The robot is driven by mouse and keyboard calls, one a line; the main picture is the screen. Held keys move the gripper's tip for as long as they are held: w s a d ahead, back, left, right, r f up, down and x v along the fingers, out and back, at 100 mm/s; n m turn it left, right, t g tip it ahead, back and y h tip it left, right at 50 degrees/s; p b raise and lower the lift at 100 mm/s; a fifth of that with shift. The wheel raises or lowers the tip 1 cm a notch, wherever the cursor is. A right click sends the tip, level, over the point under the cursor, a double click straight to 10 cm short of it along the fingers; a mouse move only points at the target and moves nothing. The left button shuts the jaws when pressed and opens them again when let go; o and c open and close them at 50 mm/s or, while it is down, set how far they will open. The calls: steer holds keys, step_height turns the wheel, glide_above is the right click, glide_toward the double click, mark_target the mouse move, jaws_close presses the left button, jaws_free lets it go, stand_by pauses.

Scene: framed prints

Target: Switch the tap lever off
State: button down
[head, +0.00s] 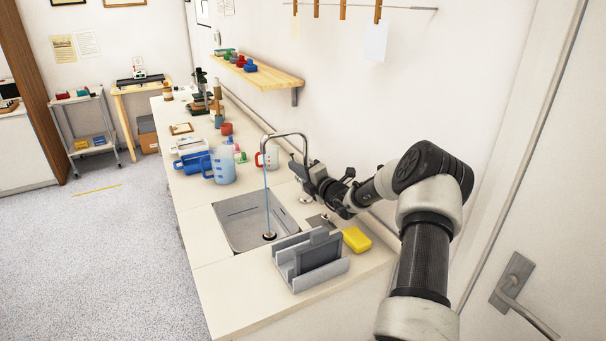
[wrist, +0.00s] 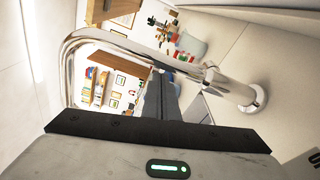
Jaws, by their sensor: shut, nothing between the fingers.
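The chrome tap (head: 286,136) arches over the sink (head: 235,215) in the head view. A thin blue stream of water (head: 267,200) runs from its spout to the drain. My gripper (head: 300,168) is shut and empty, close beside the tap's upright at the back of the sink. In the wrist view the tap (wrist: 235,87) spans the picture sideways, its round base at the right. My shut fingers (wrist: 160,98) point toward the tap there. I cannot make out the lever clearly, nor whether the fingers touch the tap.
A grey rack (head: 330,270) and a yellow sponge (head: 357,240) stand on the near counter. A blue measuring jug (head: 222,166) and a red-and-white mug (head: 268,157) stand beyond the sink. A wooden shelf (head: 262,76) hangs on the wall. The counter's front left corner is clear.

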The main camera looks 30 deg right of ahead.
steer(key=w, duration=0.2)
steer(key=shift+w+a, duration=0.2)
steer(key=shift+w, duration=0.1)
steer(key=shift+d+r+m+p, duration=0.1)
steer(key=shift+d+m+p, duration=0.15)
steer(key=shift+m, duration=0.25)
steer(key=shift+d+r+m+p, duration=0.1)
steer(key=shift+m+p, duration=0.2)
steer(key=shift+m, duration=0.2)
steer(key=shift+s, duration=0.1)
